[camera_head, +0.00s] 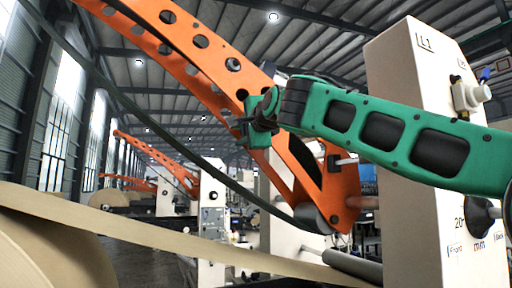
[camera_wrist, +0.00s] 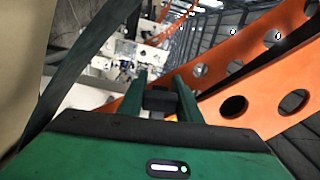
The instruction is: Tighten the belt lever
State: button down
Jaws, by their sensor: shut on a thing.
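The belt lever appears to be the long orange arm with round holes (camera_head: 205,65), running from the upper left down to the white machine post. My gripper (camera_head: 258,118), green, is at the lever's middle in the head view, partly covering it. In the wrist view the lever (camera_wrist: 255,80) slants up to the right beside my gripper (camera_wrist: 160,92). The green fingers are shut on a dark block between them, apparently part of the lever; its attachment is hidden. A dark belt (camera_head: 150,125) hangs in a curve from the upper left to the lever's lower end; it also shows in the wrist view (camera_wrist: 85,65).
A white machine post (camera_head: 400,80) with markings and a knob (camera_head: 480,215) stands right, close to my arm. A kraft paper roll (camera_head: 50,255) is at lower left, with its web (camera_head: 190,245) stretching right. Similar orange-armed machines (camera_head: 160,150) stand farther back.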

jog(key=shift+w+d+r+m, duration=0.1)
jog(key=shift+r+m, duration=0.7)
jog(key=shift+m, duration=0.4)
jog(key=c, duration=1.5)
grip_release()
jog(key=shift+o, duration=1.1)
jog(key=shift+d+r, duration=0.1)
jog(key=shift+r, duration=0.1)
jog(key=shift+r, duration=0.1)
